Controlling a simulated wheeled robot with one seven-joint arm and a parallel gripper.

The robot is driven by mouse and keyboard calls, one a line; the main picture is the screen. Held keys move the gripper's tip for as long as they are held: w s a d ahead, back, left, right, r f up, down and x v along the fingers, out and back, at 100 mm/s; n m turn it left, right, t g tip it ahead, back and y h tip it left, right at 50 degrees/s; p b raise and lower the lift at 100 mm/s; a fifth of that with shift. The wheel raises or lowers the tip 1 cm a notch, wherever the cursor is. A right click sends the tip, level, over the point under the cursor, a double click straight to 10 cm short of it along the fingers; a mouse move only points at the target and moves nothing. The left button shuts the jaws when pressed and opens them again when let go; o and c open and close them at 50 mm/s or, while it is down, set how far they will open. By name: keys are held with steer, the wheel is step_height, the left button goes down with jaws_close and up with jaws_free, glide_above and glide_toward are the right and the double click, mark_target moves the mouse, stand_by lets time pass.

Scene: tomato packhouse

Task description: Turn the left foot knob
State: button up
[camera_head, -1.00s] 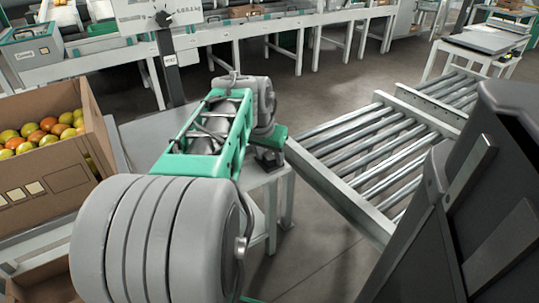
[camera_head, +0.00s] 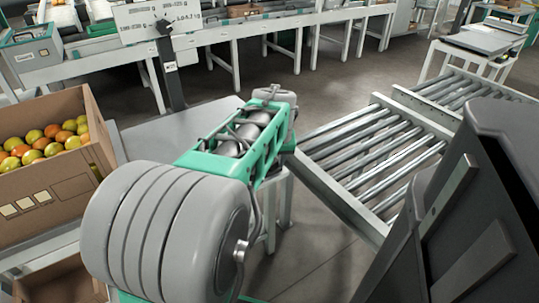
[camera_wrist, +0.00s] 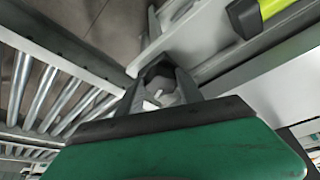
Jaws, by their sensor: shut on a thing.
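A dark foot knob (camera_wrist: 158,73) shows in the wrist view beside a pale metal edge. My gripper (camera_wrist: 160,82) has its two grey fingers on either side of the knob and is shut on it. A small white part shows between the fingers below the knob. In the head view my arm hides the gripper and the knob. The grey scale platform (camera_head: 165,137) shows behind my arm, with its column (camera_head: 172,78) and display plate (camera_head: 150,20) at the back.
A cardboard box (camera_head: 62,190) of tomatoes stands at the left. A roller conveyor (camera_head: 385,150) lies to the right of my arm and also shows in the wrist view (camera_wrist: 45,88). A yellow-green and black object (camera_wrist: 262,14) is at the wrist view's top right. Floor shows between bench and conveyor.

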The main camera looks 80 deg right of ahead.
steer(key=shift+s+d+n+t+y+p, duration=0.15)
steer(key=shift+n+t+y+p, duration=0.35)
steer(key=shift+n+p, duration=0.95)
steer(key=shift+n, duration=0.35)
steer(key=o, duration=1.1)
steer(key=shift+r, duration=0.1)
steer(key=p+v, duration=0.2)
steer(key=v, duration=0.5)
steer(key=shift+s+a+r, duration=0.2)
steer(key=shift+a+r, duration=0.05)
